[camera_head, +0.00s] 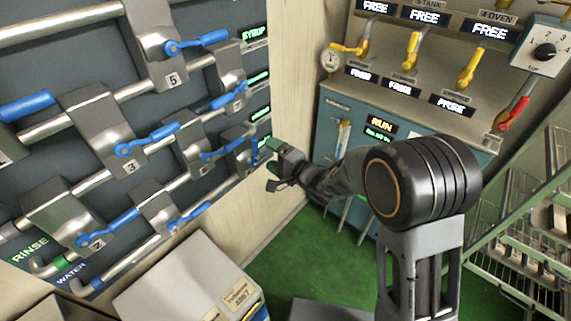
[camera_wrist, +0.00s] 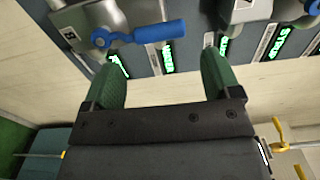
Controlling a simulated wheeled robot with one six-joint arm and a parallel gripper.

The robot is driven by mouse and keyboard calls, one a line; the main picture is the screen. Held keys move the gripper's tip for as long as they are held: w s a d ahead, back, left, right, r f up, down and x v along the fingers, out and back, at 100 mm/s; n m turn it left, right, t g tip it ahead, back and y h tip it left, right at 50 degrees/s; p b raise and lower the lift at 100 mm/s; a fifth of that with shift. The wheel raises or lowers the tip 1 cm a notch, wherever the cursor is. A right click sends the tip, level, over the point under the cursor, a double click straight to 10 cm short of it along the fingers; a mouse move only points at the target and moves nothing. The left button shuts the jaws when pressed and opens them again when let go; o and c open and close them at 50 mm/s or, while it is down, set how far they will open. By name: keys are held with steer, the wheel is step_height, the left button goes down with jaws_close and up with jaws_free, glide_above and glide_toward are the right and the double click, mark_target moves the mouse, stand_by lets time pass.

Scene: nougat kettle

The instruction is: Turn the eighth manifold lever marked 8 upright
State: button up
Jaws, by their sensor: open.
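The manifold (camera_head: 50,85) fills the left of the head view, with steel valve blocks and blue levers. I can read 5, 3 and apparently 2; no 8 is legible. My gripper (camera_head: 271,165) is open and empty, just right of the rightmost low valve block (camera_head: 237,158), whose blue lever (camera_head: 254,153) shows partly. In the wrist view my gripper (camera_wrist: 163,58) has its green fingers spread. A blue lever (camera_wrist: 158,32) lies crosswise beyond the fingertips, apart from them, pivoting on a grey block (camera_wrist: 85,17). Its small number plate (camera_wrist: 68,33) is too small to read surely.
Green-lit labels (camera_wrist: 168,58) line the panel edge beside the levers. A teal cabinet (camera_head: 350,112) with yellow levers stands at the back. A pale box (camera_head: 180,280) sits below the manifold, a wire rack (camera_head: 520,225) at the right. Green floor (camera_head: 285,260) is open between.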

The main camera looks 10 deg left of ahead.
steer(key=shift+v, duration=2.6)
